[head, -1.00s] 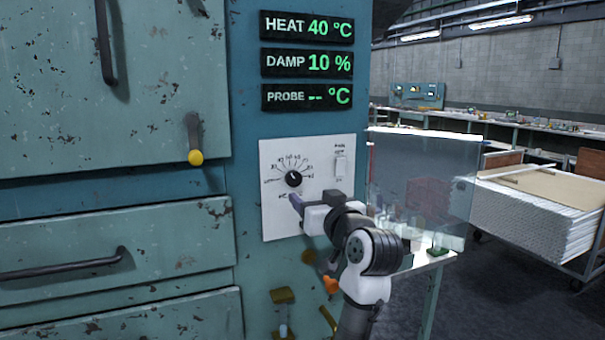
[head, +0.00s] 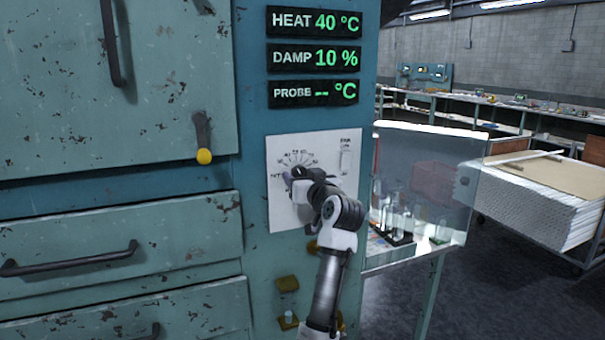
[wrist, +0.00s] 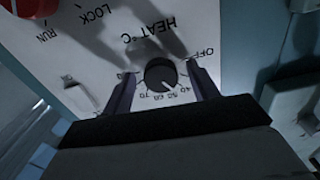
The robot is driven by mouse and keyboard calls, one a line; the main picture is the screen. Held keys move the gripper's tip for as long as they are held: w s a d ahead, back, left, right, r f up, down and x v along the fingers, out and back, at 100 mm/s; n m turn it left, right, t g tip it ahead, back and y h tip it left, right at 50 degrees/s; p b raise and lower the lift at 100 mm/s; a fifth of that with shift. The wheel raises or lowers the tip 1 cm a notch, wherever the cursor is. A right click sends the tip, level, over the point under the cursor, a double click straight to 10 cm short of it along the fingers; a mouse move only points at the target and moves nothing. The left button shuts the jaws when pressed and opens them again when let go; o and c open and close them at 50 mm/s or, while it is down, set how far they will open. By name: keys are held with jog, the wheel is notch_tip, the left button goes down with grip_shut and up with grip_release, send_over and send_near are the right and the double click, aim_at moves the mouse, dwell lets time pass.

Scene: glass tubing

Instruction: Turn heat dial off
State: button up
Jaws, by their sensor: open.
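The heat dial (wrist: 160,75) is a round black knob on a white panel (head: 281,147). Its white mark points to the lower right in the wrist view, near the 40 on the scale; OFF is printed to the right. My gripper (wrist: 159,73) is open, with one finger on each side of the knob and a gap showing beside it. I cannot tell how deep the fingertips reach. In the head view my gripper (head: 293,184) is at the panel and covers most of the dial. The heat display (head: 314,22) reads 40 °C.
A clear sheet (head: 425,180) stands close to the right of my arm, by a table with glassware. A yellow-knobbed lever (head: 204,156) is on the left. A red part (wrist: 32,6) sits at the panel's corner in the wrist view. Damp reads 10 %; the probe display shows dashes.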

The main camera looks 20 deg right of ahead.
jog(key=shift+w, duration=0.1)
jog(key=c, duration=1)
jog(key=shift+d+n+b, duration=0.1)
jog(key=shift+n+b, duration=4.25)
jog(key=shift+n, duration=2.05)
jog(key=shift+r, duration=0.1)
